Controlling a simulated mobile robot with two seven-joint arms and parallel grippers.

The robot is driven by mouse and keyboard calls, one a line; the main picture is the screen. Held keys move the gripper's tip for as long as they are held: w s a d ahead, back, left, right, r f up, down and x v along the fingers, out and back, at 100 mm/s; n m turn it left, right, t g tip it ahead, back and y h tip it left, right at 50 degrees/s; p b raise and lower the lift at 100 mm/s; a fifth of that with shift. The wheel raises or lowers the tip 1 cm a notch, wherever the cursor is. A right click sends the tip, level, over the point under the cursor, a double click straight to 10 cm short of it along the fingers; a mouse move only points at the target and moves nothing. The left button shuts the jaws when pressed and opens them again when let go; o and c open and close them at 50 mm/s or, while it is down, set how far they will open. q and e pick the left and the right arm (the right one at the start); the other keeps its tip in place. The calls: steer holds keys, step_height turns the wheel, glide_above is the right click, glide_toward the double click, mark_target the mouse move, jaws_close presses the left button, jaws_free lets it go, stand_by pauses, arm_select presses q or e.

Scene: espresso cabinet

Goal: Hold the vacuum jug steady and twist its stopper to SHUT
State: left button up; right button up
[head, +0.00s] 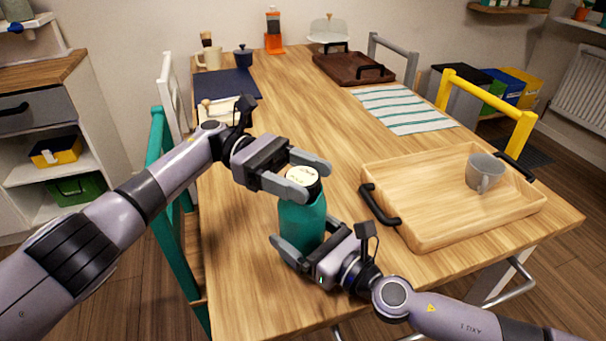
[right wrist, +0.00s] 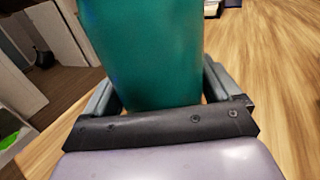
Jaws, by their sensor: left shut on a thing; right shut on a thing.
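The teal vacuum jug (head: 302,222) stands upright on the wooden table near its front left. Its pale round stopper (head: 302,177) is on top, with small markings too small to read. My left gripper (head: 306,180) is shut on the stopper, one finger on each side of it. My right gripper (head: 299,250) is shut around the lower body of the jug. In the right wrist view the jug (right wrist: 148,50) fills the space between the right fingers. The jug's base is partly hidden by the right gripper.
A wooden tray (head: 425,236) with black handles stands to the right, a grey mug (head: 485,172) in it. A striped cloth (head: 405,108), a dark brown tray (head: 345,70) and a navy mat (head: 226,84) lie farther back. Chairs flank the table. The table's middle is clear.

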mark_target(303, 176)
stand_by(0.3)
arm_select(q)
steer(key=o, duration=1)
steer(key=shift+c, duration=0.2)
steer(key=shift+r, duration=0.1)
step_height(303, 176, up, 10)
steer(key=shift+f, duration=0.1)
